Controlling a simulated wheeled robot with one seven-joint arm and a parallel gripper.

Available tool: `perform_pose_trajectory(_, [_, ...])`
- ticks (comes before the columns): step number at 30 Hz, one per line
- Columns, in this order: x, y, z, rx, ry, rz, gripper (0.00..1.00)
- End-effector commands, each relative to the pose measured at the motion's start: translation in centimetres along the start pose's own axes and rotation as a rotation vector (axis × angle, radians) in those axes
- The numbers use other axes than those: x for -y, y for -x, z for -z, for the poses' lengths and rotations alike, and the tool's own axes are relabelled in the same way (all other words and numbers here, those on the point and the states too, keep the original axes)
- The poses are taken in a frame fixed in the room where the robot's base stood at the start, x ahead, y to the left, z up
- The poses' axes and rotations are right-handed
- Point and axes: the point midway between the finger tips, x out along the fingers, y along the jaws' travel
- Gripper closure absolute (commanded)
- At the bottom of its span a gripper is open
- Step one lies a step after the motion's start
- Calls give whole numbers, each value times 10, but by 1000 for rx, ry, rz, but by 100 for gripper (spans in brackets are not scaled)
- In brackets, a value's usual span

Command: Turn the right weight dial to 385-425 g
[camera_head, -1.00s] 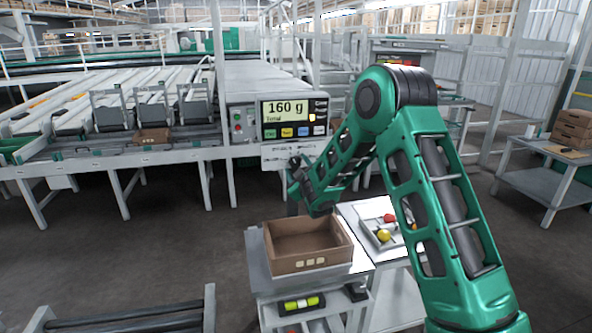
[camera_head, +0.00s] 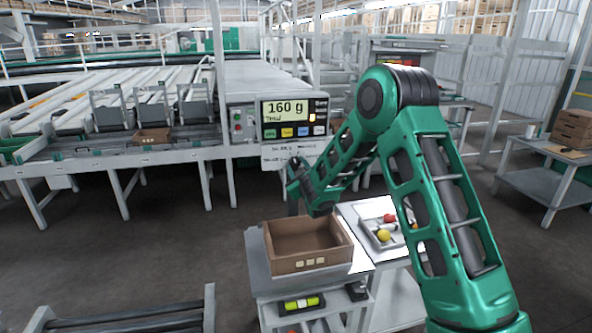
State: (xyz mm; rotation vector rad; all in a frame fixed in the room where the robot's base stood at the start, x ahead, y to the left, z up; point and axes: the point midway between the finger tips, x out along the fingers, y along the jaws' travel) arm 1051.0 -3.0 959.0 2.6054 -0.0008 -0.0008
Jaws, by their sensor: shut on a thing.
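The display (camera_head: 294,117) on the grading machine reads 160 g, with coloured keys below it. A white label plate (camera_head: 283,153) with small dark lettering sits under it, partly covered by my arm. My gripper (camera_head: 294,169) is at the machine's front, just below the label plate. It is small and dark in this view, and it is shut on the right weight dial. The dial itself is hidden behind my gripper and wrist, so its pointer and scale cannot be read.
An open brown carton (camera_head: 300,262) stands on a grey stand below my wrist. A tray (camera_head: 376,238) with red and yellow tomatoes is to its right. Conveyor lanes (camera_head: 110,95) run at left. A side table (camera_head: 545,185) with cartons is at right.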

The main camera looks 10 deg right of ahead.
Motion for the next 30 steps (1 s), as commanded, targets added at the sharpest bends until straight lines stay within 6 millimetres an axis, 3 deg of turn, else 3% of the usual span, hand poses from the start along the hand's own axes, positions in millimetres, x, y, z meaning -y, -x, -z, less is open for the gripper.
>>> perform_pose_trajectory(18, [2, 0, 0, 2, -518, 2, 87])
perform_pose_trajectory(30, [3, 0, 0, 3, -689, 2, 87])
